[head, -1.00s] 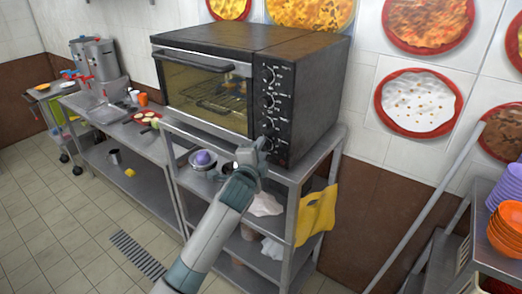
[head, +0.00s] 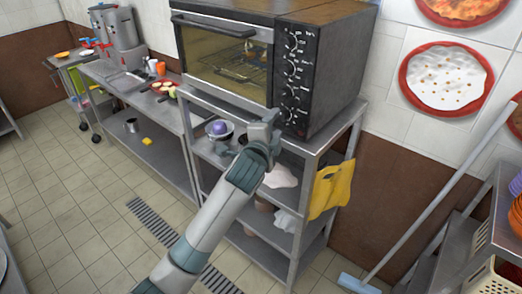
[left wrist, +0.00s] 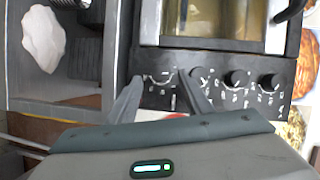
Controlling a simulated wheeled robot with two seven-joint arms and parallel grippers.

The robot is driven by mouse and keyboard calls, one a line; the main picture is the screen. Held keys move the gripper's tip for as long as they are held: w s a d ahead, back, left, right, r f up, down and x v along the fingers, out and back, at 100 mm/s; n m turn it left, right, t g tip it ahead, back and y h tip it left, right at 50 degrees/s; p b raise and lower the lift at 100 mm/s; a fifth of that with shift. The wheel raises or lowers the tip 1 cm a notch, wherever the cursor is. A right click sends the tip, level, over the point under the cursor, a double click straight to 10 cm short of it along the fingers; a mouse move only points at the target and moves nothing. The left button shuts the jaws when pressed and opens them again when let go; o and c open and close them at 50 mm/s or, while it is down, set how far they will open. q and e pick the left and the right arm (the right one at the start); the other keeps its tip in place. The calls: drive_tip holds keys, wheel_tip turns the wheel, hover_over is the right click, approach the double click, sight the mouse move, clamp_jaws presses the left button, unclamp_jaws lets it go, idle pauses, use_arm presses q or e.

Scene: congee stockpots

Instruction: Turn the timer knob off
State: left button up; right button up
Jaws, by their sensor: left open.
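A black oven (head: 340,60) stands on a metal shelf unit, with a column of knobs down its front panel. The lowest knob (head: 289,115) is nearest my left gripper (head: 274,128); the panel lettering is too small to read, so I cannot tell from it which knob is the timer. In the left wrist view, my left gripper (left wrist: 161,84) is open, with its fingers on either side of the end dial's white markings. Other knobs (left wrist: 236,78) sit to the right of the fingers there. I cannot tell whether the fingers touch anything. My right gripper is not in view.
The oven's glass door (head: 222,62) is shut beside the panel. Below, the shelf unit holds a purple object in a bowl (head: 218,130) and a white cloth (head: 281,176). A yellow cloth (head: 331,190) hangs at its right side. A pole (head: 430,205) leans at right.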

use_arm(q)
drive_tip(key=b+v, duration=0.4)
drive_tip(key=v, duration=0.8)
drive_tip(key=shift+s+a, duration=0.2)
drive_tip(key=shift+s, duration=0.15)
